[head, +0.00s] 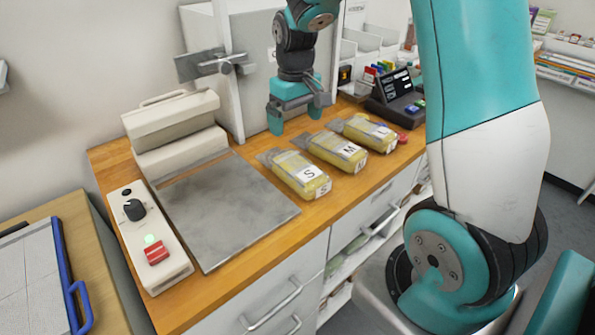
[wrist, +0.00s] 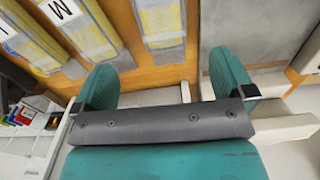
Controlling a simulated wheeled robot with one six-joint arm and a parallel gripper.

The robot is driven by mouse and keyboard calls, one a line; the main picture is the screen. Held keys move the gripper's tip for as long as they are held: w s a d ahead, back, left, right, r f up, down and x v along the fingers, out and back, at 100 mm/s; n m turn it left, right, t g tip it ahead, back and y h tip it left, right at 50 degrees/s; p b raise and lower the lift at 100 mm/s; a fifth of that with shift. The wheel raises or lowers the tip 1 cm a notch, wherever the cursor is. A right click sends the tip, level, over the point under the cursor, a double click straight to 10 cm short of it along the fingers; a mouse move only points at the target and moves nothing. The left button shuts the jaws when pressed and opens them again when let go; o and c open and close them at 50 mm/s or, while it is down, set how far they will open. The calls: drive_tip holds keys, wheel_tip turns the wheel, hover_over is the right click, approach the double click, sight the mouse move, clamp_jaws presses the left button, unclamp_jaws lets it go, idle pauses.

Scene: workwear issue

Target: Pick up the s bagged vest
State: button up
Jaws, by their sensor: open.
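The S bagged vest (head: 300,176) is a yellow vest in a clear bag with a white S label. It lies flat on the wooden counter beside the grey plate. My gripper (head: 296,119) is open and empty, above the back of the counter, beyond the bag's far end and apart from it. In the wrist view the open fingers (wrist: 165,78) have the end of the S bag (wrist: 162,20) ahead of and roughly between them; its label is out of view there. The M bag (head: 338,151) lies to its right.
A third bagged vest (head: 365,132) lies right of the M bag. The grey plate (head: 225,205) of a sealer-like machine (head: 172,120) is left of the S bag. A control box (head: 150,238) stands at left. A white upright panel (head: 222,75) and a black terminal (head: 395,98) stand behind.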

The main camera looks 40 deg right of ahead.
sight(297, 164)
wheel_tip(297, 164, down, 14)
drive_tip(key=shift+s+r+p, duration=0.15)
drive_tip(key=shift+r+p, duration=0.1)
drive_tip(key=shift+p, duration=0.85)
drive_tip(key=shift+c, duration=0.2)
drive_tip(key=c, duration=0.7)
